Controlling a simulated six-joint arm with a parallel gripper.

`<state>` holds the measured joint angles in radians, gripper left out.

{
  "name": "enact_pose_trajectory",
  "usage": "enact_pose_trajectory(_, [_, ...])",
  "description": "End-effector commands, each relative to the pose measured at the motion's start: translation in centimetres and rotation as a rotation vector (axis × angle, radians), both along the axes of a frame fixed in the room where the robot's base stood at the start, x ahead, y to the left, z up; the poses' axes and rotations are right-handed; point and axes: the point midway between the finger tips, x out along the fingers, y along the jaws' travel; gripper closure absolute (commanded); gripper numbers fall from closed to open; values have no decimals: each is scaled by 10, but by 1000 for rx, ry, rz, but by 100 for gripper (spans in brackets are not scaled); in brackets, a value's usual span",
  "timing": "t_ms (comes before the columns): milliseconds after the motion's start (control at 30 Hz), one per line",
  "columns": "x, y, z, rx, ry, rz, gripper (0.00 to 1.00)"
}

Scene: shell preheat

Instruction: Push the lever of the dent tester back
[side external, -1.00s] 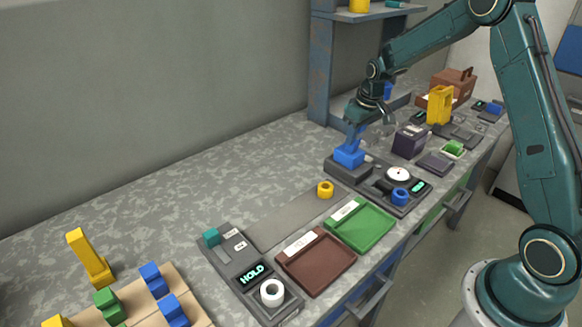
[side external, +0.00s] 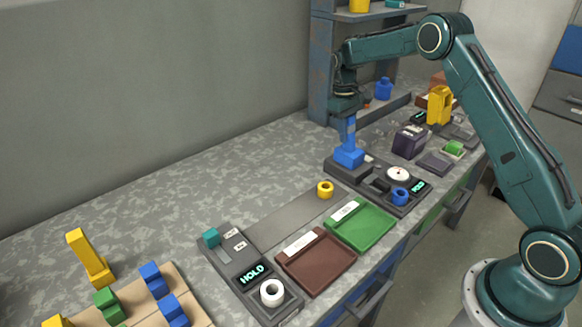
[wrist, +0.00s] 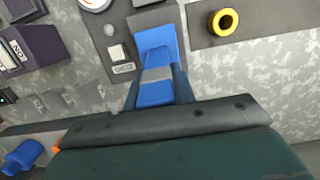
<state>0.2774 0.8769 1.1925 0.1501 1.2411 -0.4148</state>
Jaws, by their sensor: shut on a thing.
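The dent tester (side external: 376,183) is a dark base with a round white dial (side external: 398,174), a small lit display and a blue lever (side external: 349,136) at its far left end. The lever rises from a blue block and stands close to upright in the side view. My gripper (side external: 346,113) is shut on the upper part of the lever, coming down from above. In the wrist view, the blue lever (wrist: 155,50) runs up between my fingers (wrist: 158,92), and part of it is hidden by them. A blue ring (side external: 399,196) sits at the tester's near end.
A yellow ring (side external: 325,188) lies on a grey strip left of the tester. Green (side external: 368,226) and brown (side external: 318,268) trays lie in front. A dark purple box (side external: 408,141) stands to the right. A shelf post (side external: 320,75) rises behind.

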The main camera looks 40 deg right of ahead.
Motion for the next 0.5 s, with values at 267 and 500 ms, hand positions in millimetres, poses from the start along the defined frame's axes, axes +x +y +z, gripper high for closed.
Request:
enact_pose_trajectory(267, [5, 1, -1, 0, 55, 1, 100])
enact_pose_trajectory(500, [6, 0, -1, 0, 78, 2, 100])
